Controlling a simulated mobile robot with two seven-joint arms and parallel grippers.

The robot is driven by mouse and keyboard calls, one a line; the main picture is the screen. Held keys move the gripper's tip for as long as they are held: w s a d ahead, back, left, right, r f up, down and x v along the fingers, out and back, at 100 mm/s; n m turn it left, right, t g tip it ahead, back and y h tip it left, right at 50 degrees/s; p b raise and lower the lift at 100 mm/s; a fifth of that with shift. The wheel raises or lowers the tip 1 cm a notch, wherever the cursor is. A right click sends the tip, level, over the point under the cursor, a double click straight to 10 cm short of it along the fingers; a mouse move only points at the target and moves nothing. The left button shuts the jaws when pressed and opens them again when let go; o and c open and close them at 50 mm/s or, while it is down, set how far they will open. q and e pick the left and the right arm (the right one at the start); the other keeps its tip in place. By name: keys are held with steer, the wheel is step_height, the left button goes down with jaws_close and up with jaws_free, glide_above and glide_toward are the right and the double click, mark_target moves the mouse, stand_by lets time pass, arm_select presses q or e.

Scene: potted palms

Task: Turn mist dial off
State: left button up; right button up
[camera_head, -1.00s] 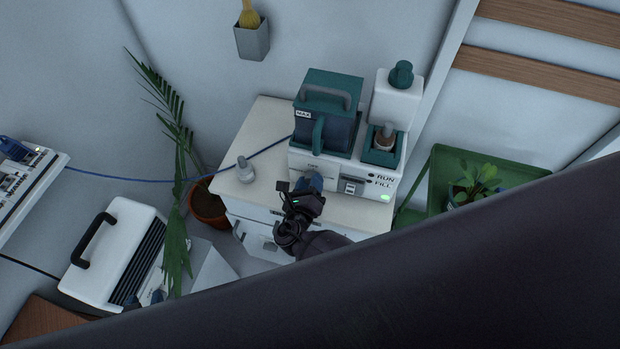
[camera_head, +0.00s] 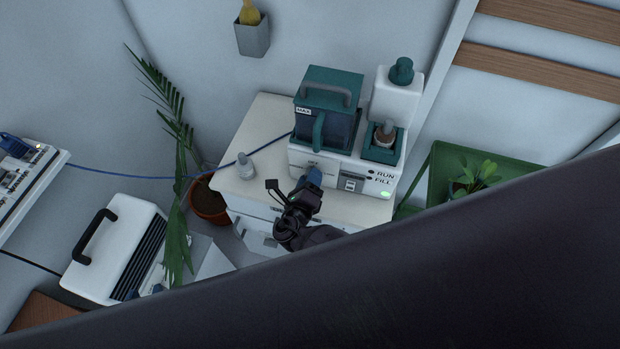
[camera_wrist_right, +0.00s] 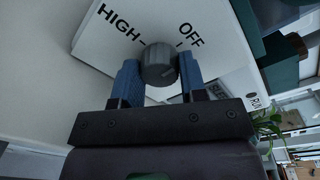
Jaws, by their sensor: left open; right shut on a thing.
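The mist dial (camera_wrist_right: 160,63) is a round grey knob on a white panel in the right wrist view. The label HIGH (camera_wrist_right: 120,25) is at its upper left and the label OFF (camera_wrist_right: 190,34) at its upper right, each with a short tick. I cannot make out a pointer on the dial. My right gripper (camera_wrist_right: 158,78) is shut on the dial, one blue finger on each side. In the head view my right gripper (camera_head: 312,178) is at the front of the white and teal machine (camera_head: 300,155) and hides the dial. My left gripper is not in view.
A blue cable (camera_head: 130,179) runs leftward. A potted palm (camera_head: 178,150) is left and a green stand (camera_head: 435,165) right. My dark body covers the lower right.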

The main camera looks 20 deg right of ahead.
steer(key=o, duration=0.9)
steer(key=v, duration=1)
steer(key=shift+s+a, duration=0.2)
steer(key=shift+s, duration=0.1)
steer(key=shift+w, duration=0.1)
